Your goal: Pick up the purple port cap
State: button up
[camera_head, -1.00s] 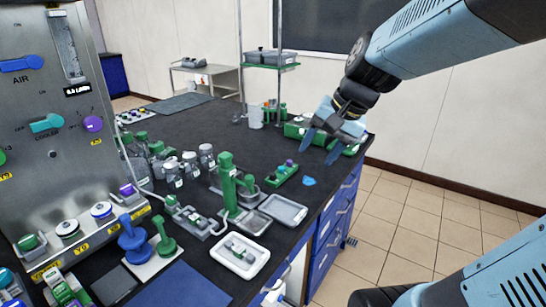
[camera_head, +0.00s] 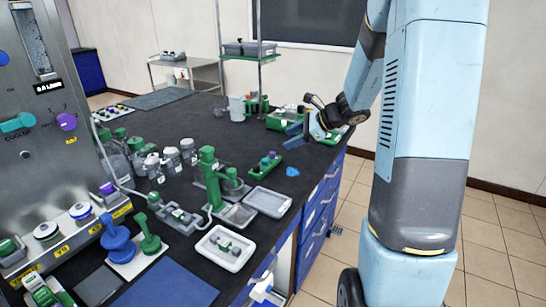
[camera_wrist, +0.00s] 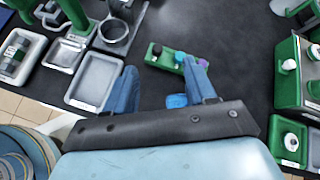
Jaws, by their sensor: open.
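A small green rack (camera_head: 265,166) stands on the black bench near its right edge, with small caps on it. One is purple (camera_head: 272,155), probably the port cap. In the wrist view the rack (camera_wrist: 167,64) carries a dark cap (camera_wrist: 157,50), a blue cap (camera_wrist: 180,57) and a purple cap (camera_wrist: 204,63) at its right end, partly hidden by my right finger. My gripper (camera_wrist: 162,85) is open and empty, its blue fingers spread on the near side of the rack. In the head view my gripper (camera_head: 306,131) is above the bench's right edge, beyond the rack and apart from it.
A blue patch (camera_wrist: 177,101) lies on the bench near the rack. A grey tray (camera_head: 268,202), a white tray (camera_head: 225,248) and a green stand (camera_head: 210,180) are nearby. Green boxes (camera_head: 283,120) stand behind. Another purple cap (camera_head: 107,188) is at the panel's side.

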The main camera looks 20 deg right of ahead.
aim_at(274, 153)
jog(key=w+d+f+m+t, duration=0.3)
jog(key=w+d+f+m, duration=0.3)
jog(key=d+f, duration=0.1)
jog(key=x, duration=1.4)
jog(key=shift+f, duration=0.4)
jog(key=shift+s, duration=0.1)
jog(key=shift+c, duration=0.3)
jog(key=shift+d, duration=0.1)
grip_shut()
jog(key=shift+r, duration=0.1)
